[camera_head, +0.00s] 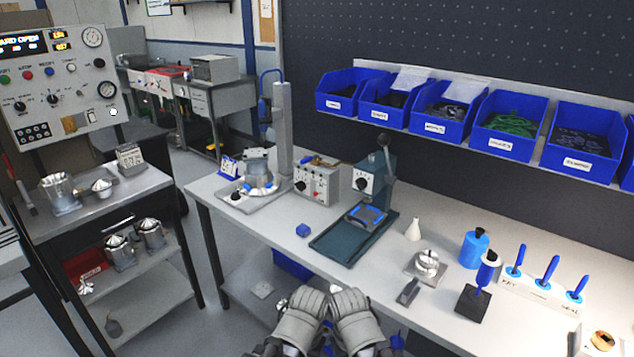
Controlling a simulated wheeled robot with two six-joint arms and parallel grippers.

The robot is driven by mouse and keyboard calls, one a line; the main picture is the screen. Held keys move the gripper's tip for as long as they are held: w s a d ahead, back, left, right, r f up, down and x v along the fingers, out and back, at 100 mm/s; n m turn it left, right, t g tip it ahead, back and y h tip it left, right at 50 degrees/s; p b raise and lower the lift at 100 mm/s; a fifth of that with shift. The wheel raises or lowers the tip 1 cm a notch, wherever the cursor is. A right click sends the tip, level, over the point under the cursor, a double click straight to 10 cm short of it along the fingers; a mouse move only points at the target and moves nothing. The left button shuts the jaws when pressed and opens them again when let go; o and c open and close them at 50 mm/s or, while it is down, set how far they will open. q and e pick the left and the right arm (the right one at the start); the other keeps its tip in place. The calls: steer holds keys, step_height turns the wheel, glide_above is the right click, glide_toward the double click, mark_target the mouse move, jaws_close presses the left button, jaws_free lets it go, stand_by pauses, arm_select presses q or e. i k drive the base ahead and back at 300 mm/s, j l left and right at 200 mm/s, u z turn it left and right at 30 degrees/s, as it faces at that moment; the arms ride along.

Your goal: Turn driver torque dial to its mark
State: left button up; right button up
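A grey control box (317,186) with a dark knob and small red controls stands at the back of the bench. Right of it, a teal press (374,183) carries a white face with a dark knob. I cannot tell which holds the driver torque dial; any mark is too small to read. My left gripper (302,312) and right gripper (352,310) are side by side at the bench's front edge, apart from these things. Their fingertips are not clear.
A blue bottle (474,248), white cone bottle (413,229), metal part on a plate (427,264) and rack of blue-handled tools (541,287) occupy the right bench. Blue bins (347,92) hang above. A cart (92,200) stands left.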

mark_target(300, 185)
steer(key=i+j+z, duration=0.2)
steer(key=j+z, duration=0.15)
steer(key=j, duration=0.5)
steer(key=j+z, duration=0.4)
steer(key=j, duration=0.45)
steer(key=j+z, duration=0.35)
steer(key=j, duration=0.55)
